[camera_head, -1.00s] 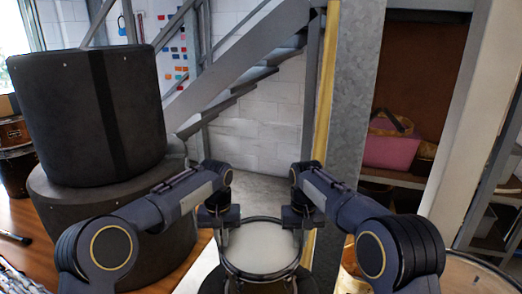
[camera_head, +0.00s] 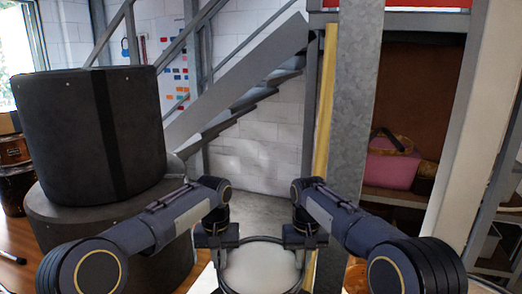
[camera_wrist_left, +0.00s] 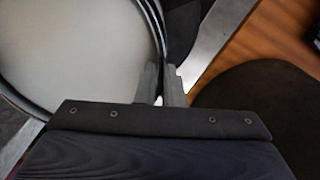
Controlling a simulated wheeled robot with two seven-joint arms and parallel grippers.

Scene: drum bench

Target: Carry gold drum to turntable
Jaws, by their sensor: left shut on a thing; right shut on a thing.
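A drum with a white head (camera_head: 262,268) and a dark rim is held between my two grippers at the bottom of the head view. Its shell is hidden, so its gold colour cannot be confirmed. My left gripper (camera_head: 222,260) is shut on the left side of its rim, and my right gripper (camera_head: 298,260) is shut on the right side. The left wrist view shows the white head (camera_wrist_left: 70,60) with the left fingers (camera_wrist_left: 162,88) at its rim. I cannot make out the turntable.
Two stacked black cylinders (camera_head: 95,135) stand close on the left, on a wooden floor. A grey steel post (camera_head: 352,130) rises just beyond my right arm. A staircase (camera_head: 235,85) is behind. A pink bag (camera_head: 388,168) lies on a shelf at the right.

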